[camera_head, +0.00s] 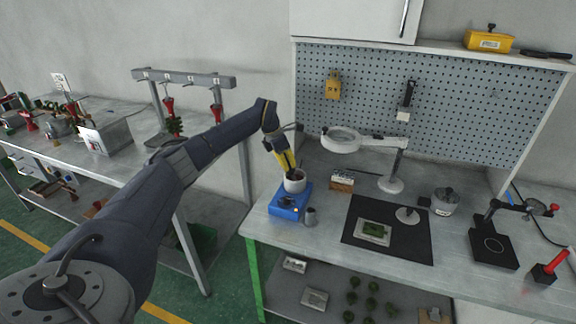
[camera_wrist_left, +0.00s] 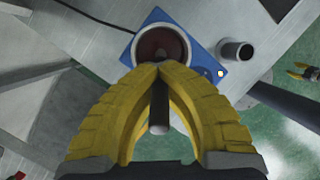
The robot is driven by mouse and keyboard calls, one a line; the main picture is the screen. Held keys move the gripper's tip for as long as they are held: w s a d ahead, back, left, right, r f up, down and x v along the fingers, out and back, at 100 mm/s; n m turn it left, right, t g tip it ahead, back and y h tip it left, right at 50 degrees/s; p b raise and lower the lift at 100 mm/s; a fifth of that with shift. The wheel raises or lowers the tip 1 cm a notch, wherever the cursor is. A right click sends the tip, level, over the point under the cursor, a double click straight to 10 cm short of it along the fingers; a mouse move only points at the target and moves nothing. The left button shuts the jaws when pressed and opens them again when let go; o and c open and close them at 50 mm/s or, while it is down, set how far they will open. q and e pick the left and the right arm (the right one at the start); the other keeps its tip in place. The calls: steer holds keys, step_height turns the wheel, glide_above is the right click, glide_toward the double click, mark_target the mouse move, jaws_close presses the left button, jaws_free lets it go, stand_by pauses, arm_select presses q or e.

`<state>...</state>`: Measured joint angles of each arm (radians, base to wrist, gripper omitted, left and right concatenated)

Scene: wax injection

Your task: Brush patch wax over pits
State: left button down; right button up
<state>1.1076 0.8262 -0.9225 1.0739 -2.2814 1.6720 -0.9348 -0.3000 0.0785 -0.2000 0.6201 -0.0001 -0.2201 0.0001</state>
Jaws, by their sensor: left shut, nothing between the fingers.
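My left gripper (camera_head: 288,171) is over the wax pot (camera_head: 295,186), which sits on a blue heater (camera_head: 283,208) at the left end of the bench. In the left wrist view its yellow fingertips (camera_wrist_left: 158,66) meet at the near rim of the pot (camera_wrist_left: 160,30), which holds dark reddish wax. A dark rod (camera_wrist_left: 159,110) shows between the fingers, but they do not grip it. A green wax piece (camera_head: 374,230) lies on a pale plate on the black mat (camera_head: 414,250); its pits are too small to see. Small yellow fingers, seemingly my right gripper (camera_wrist_left: 300,72), show at the right edge.
A grey cup (camera_head: 310,217) stands beside the heater. A magnifier lamp (camera_head: 341,140), a small wooden block (camera_head: 342,182), a grey pot (camera_head: 444,201) and a black stand (camera_head: 492,247) stand around the mat. The bench's front strip is mostly clear.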

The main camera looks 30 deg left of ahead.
arm_select(q)
steer(key=shift+f, duration=0.4)
stand_by(0.8)
steer(key=shift+r, duration=3.5)
steer(key=shift+m, duration=0.3)
